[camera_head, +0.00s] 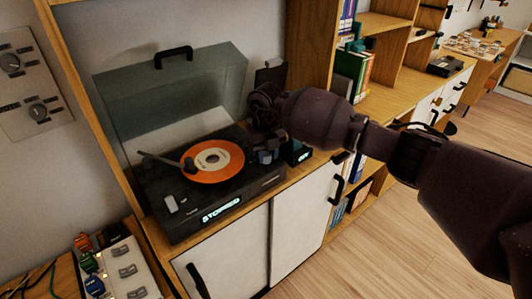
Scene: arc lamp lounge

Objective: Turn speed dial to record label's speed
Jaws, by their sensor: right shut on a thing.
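The record player (181,219) stands on the wooden cabinet with its smoky lid (180,95) raised. An orange record (233,164) with a pale label (212,158) lies on it; the label's print is too small to read. The tonearm (160,160) reaches over the record's left side. The front display (221,210) reads "STOPPED". My right gripper (267,151) comes in from the right and is shut at the player's right end. It seems to be on the speed dial, which the fingers and hand hide. My left gripper is not in view.
A small dark box with a lit display (297,152) stands close right of my right gripper. Shelves with books (352,70) rise behind my arm. A wall panel with knobs (30,85) is at left. A tray of small items (125,270) lies at lower left.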

